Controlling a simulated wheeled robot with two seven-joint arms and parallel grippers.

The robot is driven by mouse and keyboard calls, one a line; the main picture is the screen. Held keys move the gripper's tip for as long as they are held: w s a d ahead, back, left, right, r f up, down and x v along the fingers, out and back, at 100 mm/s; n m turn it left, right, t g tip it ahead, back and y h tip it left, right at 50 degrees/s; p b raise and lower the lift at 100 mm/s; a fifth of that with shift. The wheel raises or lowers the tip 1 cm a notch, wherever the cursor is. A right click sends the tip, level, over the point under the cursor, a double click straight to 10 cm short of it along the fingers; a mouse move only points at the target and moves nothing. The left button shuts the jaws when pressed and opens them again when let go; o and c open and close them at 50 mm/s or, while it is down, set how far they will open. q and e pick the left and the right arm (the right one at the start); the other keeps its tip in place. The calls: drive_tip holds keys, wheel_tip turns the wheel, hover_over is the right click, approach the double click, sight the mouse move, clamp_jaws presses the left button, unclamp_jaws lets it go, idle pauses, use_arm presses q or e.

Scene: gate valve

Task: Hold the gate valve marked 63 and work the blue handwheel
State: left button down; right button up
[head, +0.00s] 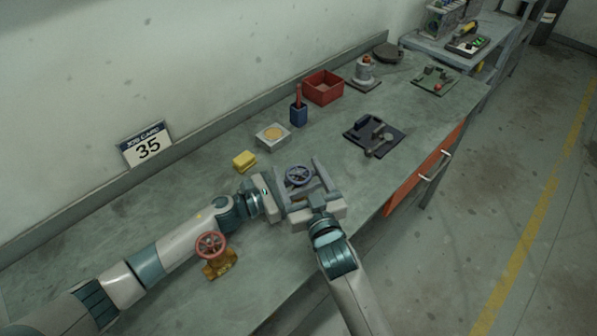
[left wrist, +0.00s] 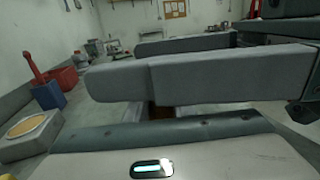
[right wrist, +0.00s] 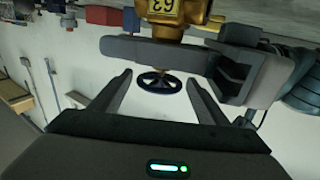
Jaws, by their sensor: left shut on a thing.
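The gate valve (right wrist: 172,12) marked 63 shows its brass body in the right wrist view; its wheel hides most of it in the head view. Its dark blue handwheel (head: 299,175) faces up there and also shows in the right wrist view (right wrist: 158,83). My left gripper (head: 300,188) is shut on the valve's body, below the wheel. My right gripper (head: 296,167) is open, with one finger on either side of the handwheel and gaps to the rim. A second brass valve with a red handwheel (head: 211,246) stands beside my left arm.
A job card (head: 148,148) reading 35 leans at the wall. A yellow block (head: 244,161), a grey box with a round tan top (head: 272,136), a blue holder (head: 298,115), a red bin (head: 322,88) and a dark tray (head: 375,137) stand beyond.

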use_arm(q)
drive_tip(key=shift+f, duration=0.3)
use_arm(e)
drive_tip(key=shift+s+d+f, duration=0.1)
drive_tip(key=shift+s+d, duration=0.15)
drive_tip(key=shift+s, duration=0.25)
use_arm(q)
drive_tip(key=shift+s, duration=0.1)
use_arm(e)
drive_tip(key=v, duration=1.1)
use_arm(q)
drive_tip(key=c, duration=1.6)
unclamp_jaws()
drive_tip(key=shift+o, duration=0.8)
drive_tip(key=shift+r, duration=0.15)
drive_tip(key=shift+a, duration=0.15)
drive_tip(key=v, duration=1.1)
drive_tip(key=shift+s+a, duration=0.1)
drive_tip(key=shift+a, duration=0.2)
